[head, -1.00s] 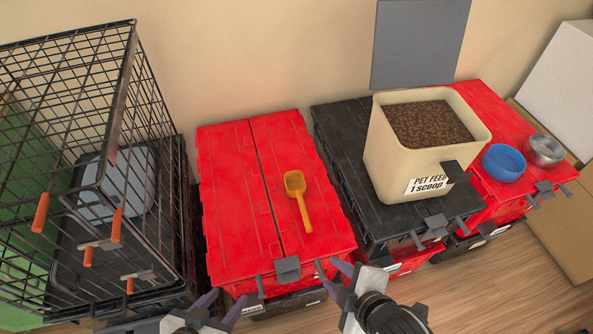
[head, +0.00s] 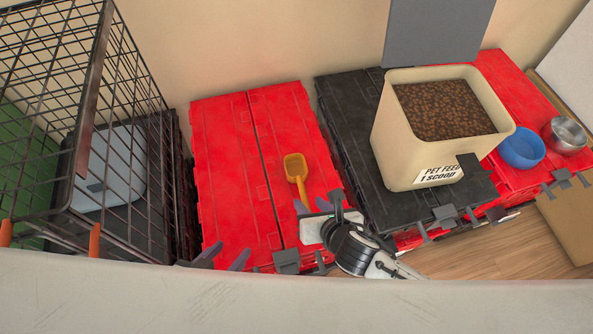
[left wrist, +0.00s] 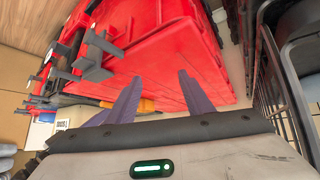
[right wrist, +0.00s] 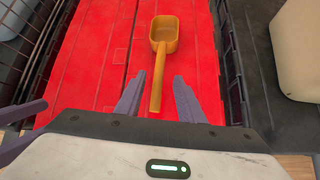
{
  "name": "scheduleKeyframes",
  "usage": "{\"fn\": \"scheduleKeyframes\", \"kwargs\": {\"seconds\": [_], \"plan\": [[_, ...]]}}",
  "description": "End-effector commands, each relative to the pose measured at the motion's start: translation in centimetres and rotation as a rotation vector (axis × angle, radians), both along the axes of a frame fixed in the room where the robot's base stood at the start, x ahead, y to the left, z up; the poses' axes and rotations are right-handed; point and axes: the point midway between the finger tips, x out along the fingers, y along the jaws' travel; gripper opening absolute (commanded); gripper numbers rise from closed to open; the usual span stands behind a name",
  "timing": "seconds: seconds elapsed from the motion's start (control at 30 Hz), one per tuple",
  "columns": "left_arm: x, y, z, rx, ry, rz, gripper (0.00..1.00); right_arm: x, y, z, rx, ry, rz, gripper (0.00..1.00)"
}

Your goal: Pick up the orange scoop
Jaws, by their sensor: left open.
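The orange scoop (head: 296,168) lies on the red lid of a tote (head: 225,150), its handle pointing toward me. My right gripper (head: 318,204) is open at the handle's near end. In the right wrist view the scoop (right wrist: 164,38) shows whole, with its handle end between the spread fingertips (right wrist: 158,88); I cannot tell whether they touch it. My left gripper (head: 222,257) is open and empty at the near left edge of the same tote. In the left wrist view a bit of orange (left wrist: 146,105) shows behind its fingers (left wrist: 160,88).
A wire crate (head: 95,40) stands left of the tote. A black tote (head: 345,110) to the right bears a cream bin (head: 400,150) of pet feed. A blue bowl (head: 521,148) and a metal bowl (head: 565,135) sit further right. A pale band covers the head view's bottom.

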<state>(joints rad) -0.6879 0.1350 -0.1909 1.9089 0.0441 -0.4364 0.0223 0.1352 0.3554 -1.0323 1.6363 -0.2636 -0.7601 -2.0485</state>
Motion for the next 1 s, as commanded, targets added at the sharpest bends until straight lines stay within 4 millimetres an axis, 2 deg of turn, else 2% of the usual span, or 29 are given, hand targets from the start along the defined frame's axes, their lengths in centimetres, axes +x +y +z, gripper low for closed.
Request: {"fn": "scheduleKeyframes", "kwargs": {"seconds": [0.3,0.63,0.67,0.87,1.0], "plan": [[0.0,0.0,-0.8,0.000,0.001,0.000,0.47,3.1,1.6,-2.5,0.002,0.001,-0.002,0.35],[0.0,0.0,-0.8,0.001,0.001,-0.001,0.47,3.7,1.8,-2.9,0.003,0.001,-0.001,0.35],[0.0,0.0,-0.8,0.000,0.001,0.000,0.47,3.7,1.8,-2.9,0.003,0.001,-0.001,0.33],[0.0,0.0,-0.8,0.001,0.000,-0.001,0.47,3.6,1.8,-2.9,0.003,0.001,-0.001,0.00],[0.0,0.0,-0.8,0.001,0.000,-0.001,0.47,3.7,1.9,-2.9,0.004,0.000,-0.001,0.00]]}}
